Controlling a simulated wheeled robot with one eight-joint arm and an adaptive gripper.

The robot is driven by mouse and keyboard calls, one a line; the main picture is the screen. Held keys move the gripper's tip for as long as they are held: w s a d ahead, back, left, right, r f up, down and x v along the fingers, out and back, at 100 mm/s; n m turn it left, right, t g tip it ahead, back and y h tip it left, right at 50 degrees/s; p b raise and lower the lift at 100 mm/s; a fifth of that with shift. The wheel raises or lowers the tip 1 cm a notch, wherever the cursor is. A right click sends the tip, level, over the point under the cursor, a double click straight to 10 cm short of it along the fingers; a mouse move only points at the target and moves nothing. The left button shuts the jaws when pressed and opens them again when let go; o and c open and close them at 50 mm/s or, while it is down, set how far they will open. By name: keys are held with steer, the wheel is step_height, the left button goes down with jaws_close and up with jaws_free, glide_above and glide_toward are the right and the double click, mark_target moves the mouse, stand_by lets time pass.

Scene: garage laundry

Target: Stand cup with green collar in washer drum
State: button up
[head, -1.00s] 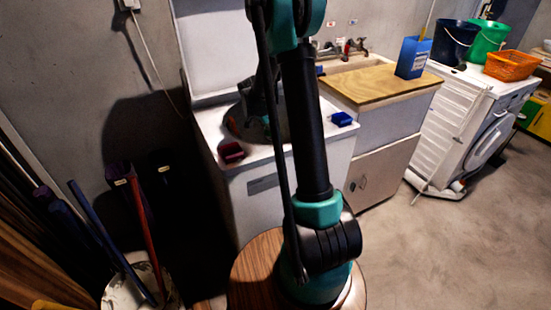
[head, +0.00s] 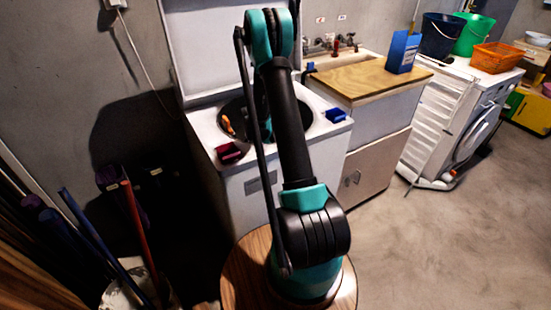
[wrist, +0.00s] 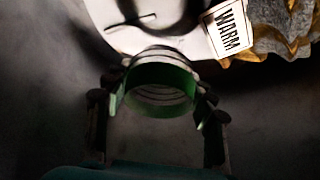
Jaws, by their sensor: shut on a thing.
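The cup with the green collar (wrist: 163,74) is between the two fingers of my gripper (wrist: 157,105) in the wrist view, with its round rim towards the camera. My gripper is shut on it. The washer (head: 208,133) is white with its lid raised, and its round dark drum (head: 238,108) is open at the top. My arm reaches over the washer into the drum opening in the head view. My arm hides the cup and fingers there. I cannot tell whether the cup touches the drum floor.
In the wrist view a WARM label (wrist: 230,27) and a grey-yellow cloth (wrist: 285,25) lie close to the cup. An orange thing (head: 228,124) shows in the drum. A dark red block (head: 230,152) and a blue block (head: 336,115) sit on the washer's top rim.

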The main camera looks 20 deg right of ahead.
steer(key=shift+f, duration=3)
steer(key=shift+f, duration=0.1)
steer(key=shift+f, duration=0.15)
steer(key=shift+c, duration=0.8)
steer(key=shift+f, duration=0.15)
steer(key=c, duration=0.3)
steer(key=o, duration=1.5)
steer(key=shift+c, duration=0.2)
steer(key=shift+r, duration=4.55)
